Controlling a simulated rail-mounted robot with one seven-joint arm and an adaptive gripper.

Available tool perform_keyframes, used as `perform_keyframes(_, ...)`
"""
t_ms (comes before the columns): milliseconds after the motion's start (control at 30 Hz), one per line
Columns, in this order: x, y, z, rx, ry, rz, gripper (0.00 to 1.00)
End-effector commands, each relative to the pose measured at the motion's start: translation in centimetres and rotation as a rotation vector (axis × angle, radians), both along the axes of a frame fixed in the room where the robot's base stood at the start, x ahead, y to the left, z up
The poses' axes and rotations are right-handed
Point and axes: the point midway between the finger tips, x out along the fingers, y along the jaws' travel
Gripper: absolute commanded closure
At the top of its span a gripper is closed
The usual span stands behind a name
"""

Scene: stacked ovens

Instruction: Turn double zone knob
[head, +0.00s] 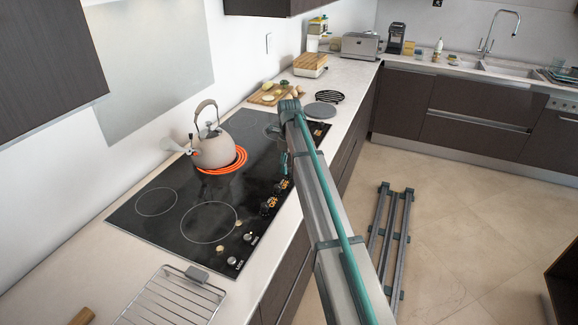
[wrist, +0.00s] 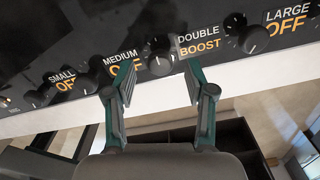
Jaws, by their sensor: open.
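A row of dark round knobs lies along the front edge of the black cooktop (head: 165,225). In the wrist view, a knob (wrist: 160,58) sits between the fingertips of my gripper (wrist: 160,68), with the label DOUBLE BOOST (wrist: 198,38) just to its right. Another knob (wrist: 253,38) stands on the other side of that label, so which one it belongs to is not certain. My gripper is open, with one finger on each side of the nearer knob; contact cannot be told. In the head view my arm hides much of the gripper.
Other knobs (wrist: 88,83) lie to the left, by labels SMALL OFF and MEDIUM OFF; LARGE OFF (wrist: 288,22) is at the right. A kettle (head: 212,148) stands on a glowing red burner (head: 238,163). A wire rack (head: 175,298) lies on the near counter.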

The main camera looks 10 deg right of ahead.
Motion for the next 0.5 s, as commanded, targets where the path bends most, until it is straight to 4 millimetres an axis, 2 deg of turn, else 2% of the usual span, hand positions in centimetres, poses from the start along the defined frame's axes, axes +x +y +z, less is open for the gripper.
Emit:
perform_keyframes(200,0.0,0.0,-1.4,0.001,-0.001,0.000,0.45)
perform_keyframes(467,0.0,0.0,-1.5,0.001,-0.001,0.000,0.45)
perform_keyframes(500,0.0,0.0,-1.5,0.001,-0.001,0.000,0.49)
